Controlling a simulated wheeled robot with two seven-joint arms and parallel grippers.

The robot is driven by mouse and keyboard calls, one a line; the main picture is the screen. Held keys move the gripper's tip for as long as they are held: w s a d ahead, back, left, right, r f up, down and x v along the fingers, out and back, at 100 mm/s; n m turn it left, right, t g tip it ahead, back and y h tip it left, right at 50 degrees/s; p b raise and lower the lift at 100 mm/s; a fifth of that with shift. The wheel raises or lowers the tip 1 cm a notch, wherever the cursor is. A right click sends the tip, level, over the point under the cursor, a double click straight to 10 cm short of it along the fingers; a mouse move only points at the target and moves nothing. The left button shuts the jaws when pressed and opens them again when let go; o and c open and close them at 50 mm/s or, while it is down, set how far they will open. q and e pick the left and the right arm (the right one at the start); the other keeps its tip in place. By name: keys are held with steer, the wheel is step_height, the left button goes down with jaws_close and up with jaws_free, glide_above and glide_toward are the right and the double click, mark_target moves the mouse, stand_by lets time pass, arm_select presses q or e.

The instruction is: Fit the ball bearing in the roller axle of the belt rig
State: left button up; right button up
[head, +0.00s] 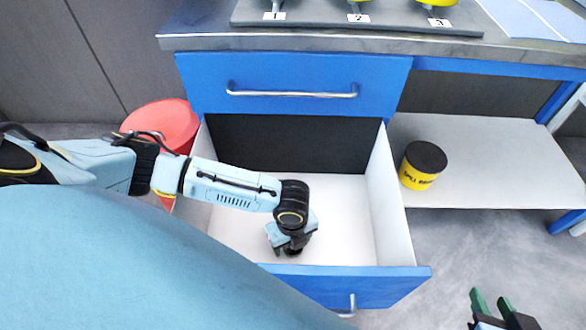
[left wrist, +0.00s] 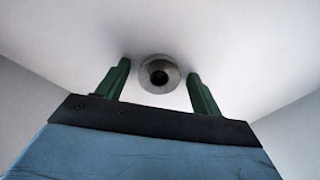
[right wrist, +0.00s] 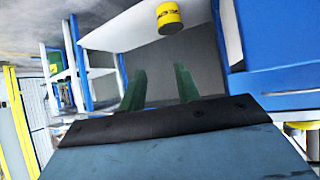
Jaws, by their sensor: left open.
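The ball bearing (left wrist: 158,74) is a small grey metal ring with a dark hole, lying on the white drawer floor in the left wrist view. My left gripper (left wrist: 159,70) is open, with its green fingertips on either side of the bearing and apparent gaps between. In the head view my left gripper (head: 292,248) points down inside the open drawer, and its wrist hides the bearing. My right gripper (head: 491,300) is open and empty at the lower right; its spread fingers also show in the right wrist view (right wrist: 160,70). I cannot identify the roller axle.
The open drawer (head: 345,215) has white side walls and a blue front (head: 385,288). A closed blue drawer (head: 295,75) sits above it. A black-lidded yellow tin (head: 422,166) stands on the white shelf. A red bin (head: 160,122) is at left. A numbered board (head: 310,17) lies on the bench.

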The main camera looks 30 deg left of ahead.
arm_select(q)
steer(key=c, duration=1.1)
steer(key=shift+r, duration=0.15)
